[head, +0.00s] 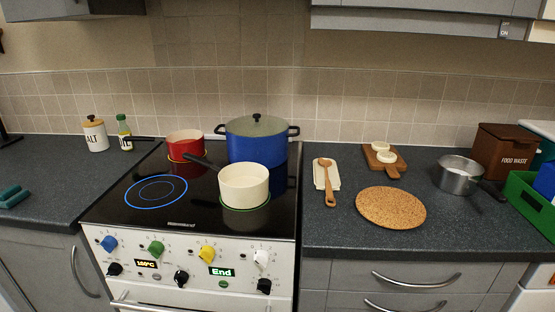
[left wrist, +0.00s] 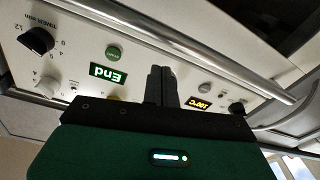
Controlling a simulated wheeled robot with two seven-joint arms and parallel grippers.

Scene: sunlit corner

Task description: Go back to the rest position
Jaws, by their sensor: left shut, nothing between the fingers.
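My left gripper (left wrist: 161,86) shows only in the left wrist view. Its two dark fingers are together, with nothing between them. It is in front of the stove's control panel (left wrist: 75,50), near the oven handle (left wrist: 220,65); whether it touches the panel cannot be told. Neither gripper shows in the head view. There the stove panel has blue, green, yellow and white knobs, and its display (head: 221,271) reads "End". A cream pan (head: 244,185) stands on the front right ring, which is outlined green.
A blue lidded pot (head: 257,142) and a red pan (head: 185,145) stand at the back of the hob. The right worktop holds a cork mat (head: 391,207), a wooden spoon (head: 328,180), a steel pan (head: 459,176) and a food waste bin (head: 503,150). The left worktop is mostly clear.

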